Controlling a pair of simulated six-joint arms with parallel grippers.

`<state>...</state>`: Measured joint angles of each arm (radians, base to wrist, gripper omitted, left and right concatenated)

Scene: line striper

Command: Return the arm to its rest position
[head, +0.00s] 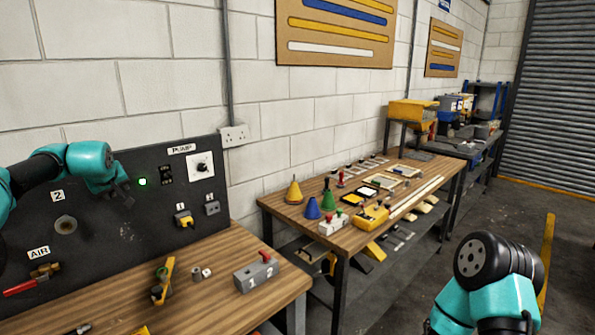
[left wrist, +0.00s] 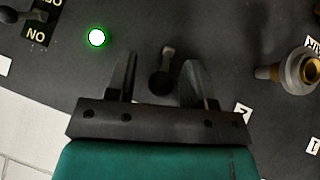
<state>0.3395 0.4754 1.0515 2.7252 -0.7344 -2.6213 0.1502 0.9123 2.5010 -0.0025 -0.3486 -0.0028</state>
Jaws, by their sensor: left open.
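My left gripper (head: 124,196) is open in front of the black pump panel (head: 95,265), below and left of a lit green lamp (head: 142,182). In the left wrist view its two fingers (left wrist: 160,72) stand apart. A small dark lever (left wrist: 162,75) on the panel shows in the gap between them; I cannot tell whether they touch it. The green lamp (left wrist: 97,37) is left of the fingers in that view. My right arm shows at the lower right of the head view, but its gripper is out of the picture.
A grey block with a red lever (head: 262,272) and a yellow-handled tool (head: 163,282) are on the near wooden bench. A second bench (head: 405,205) holds coloured cones and small parts. A red-handled air valve (head: 32,282) is low on the panel.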

